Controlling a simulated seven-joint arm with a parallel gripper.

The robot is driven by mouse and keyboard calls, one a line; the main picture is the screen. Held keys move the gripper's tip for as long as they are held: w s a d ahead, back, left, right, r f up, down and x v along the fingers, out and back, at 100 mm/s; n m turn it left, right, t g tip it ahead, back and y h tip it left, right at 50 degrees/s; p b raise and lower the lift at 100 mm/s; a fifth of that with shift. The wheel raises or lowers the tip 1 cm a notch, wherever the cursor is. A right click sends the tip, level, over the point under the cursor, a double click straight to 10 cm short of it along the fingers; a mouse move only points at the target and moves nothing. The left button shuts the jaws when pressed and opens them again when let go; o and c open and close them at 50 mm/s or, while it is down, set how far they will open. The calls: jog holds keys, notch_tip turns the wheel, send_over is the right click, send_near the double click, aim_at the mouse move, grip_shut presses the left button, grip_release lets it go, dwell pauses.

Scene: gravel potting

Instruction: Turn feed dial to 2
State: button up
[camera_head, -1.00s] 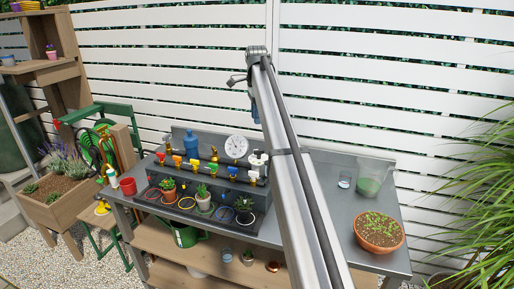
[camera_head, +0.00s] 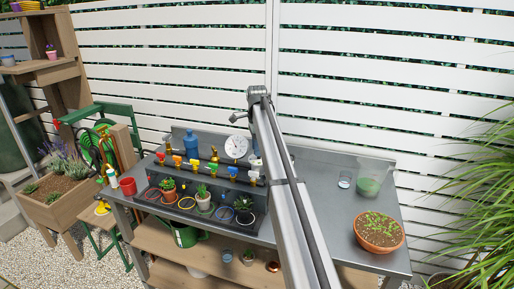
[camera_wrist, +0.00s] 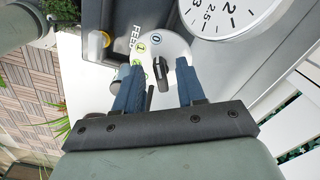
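The feed dial (camera_wrist: 176,46) is a white disc on a dark panel marked FEED, with a blue 0 mark and a green 1 mark; part of another mark shows by the left finger. Its black knob (camera_wrist: 161,74) has its upper end towards the 0 mark. My gripper (camera_wrist: 159,65) is open, with one blue finger on each side of the knob; visible space separates the knob from the fingers. In the head view my arm largely hides the dial.
A round white clock-like gauge (camera_head: 236,147) stands close beside the dial. Coloured valves (camera_head: 192,163) and potted plants (camera_head: 203,202) line the grey bench on the left.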

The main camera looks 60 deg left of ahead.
jog(key=shift+f, duration=0.15)
jog(key=shift+c, duration=0.2)
grip_shut()
jog(key=shift+n, duration=0.3)
jog(key=n, duration=0.3)
jog(key=shift+d+n, duration=0.15)
jog(key=shift+n, duration=0.25)
jog(key=n, duration=0.3)
jog(key=shift+d+n, duration=0.15)
jog(key=shift+n, duration=0.15)
jog(key=n, duration=0.4)
jog(key=shift+w+d, duration=0.1)
jog(key=shift+w, duration=0.05)
jog(key=shift+w+n, duration=0.1)
jog(key=shift+n, duration=1.7)
